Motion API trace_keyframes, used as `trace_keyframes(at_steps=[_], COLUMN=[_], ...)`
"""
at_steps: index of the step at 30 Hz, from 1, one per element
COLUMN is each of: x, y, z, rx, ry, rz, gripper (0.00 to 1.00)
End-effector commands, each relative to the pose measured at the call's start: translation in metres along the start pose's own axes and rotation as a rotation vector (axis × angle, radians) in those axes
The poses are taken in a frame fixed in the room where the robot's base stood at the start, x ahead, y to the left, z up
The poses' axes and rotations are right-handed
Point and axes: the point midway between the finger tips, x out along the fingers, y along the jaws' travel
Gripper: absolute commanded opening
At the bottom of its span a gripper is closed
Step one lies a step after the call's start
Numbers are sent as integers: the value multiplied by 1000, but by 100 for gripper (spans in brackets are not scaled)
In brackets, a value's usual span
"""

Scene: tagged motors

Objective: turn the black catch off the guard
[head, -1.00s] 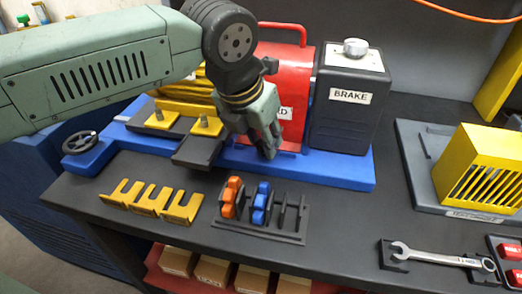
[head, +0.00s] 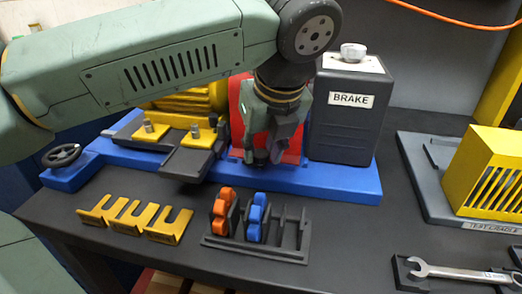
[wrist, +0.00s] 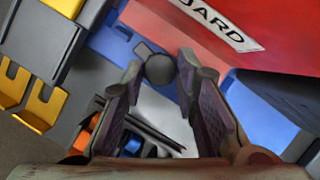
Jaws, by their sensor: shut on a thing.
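The red guard (head: 292,152) stands on the blue base, left of the brake, mostly behind my arm in the head view. Its red face and white label show in the wrist view (wrist: 285,40). The black catch (wrist: 160,69) shows as a dark round knob at the guard's lower front, between my fingertips. My gripper (wrist: 161,78) is shut on the catch; in the head view my gripper (head: 261,160) is low in front of the guard and hides the catch. I cannot tell how far the catch is turned.
The black brake box (head: 345,130) stands close to the right of the guard. A rack (head: 290,240) with orange and blue pieces and yellow forked holders (head: 135,222) lie in front. A wrench (head: 455,272) and yellow cage (head: 490,175) are at right.

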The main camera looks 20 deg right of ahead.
Motion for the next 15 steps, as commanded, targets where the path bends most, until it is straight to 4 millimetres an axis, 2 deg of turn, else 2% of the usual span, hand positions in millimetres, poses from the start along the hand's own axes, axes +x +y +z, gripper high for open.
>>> trace_keyframes(at_steps=[6,15], x=[0,0], y=[-2,-2], z=[0,0], rx=[-117,-198], ry=[1,1], rz=[47,79], gripper=[0,0])
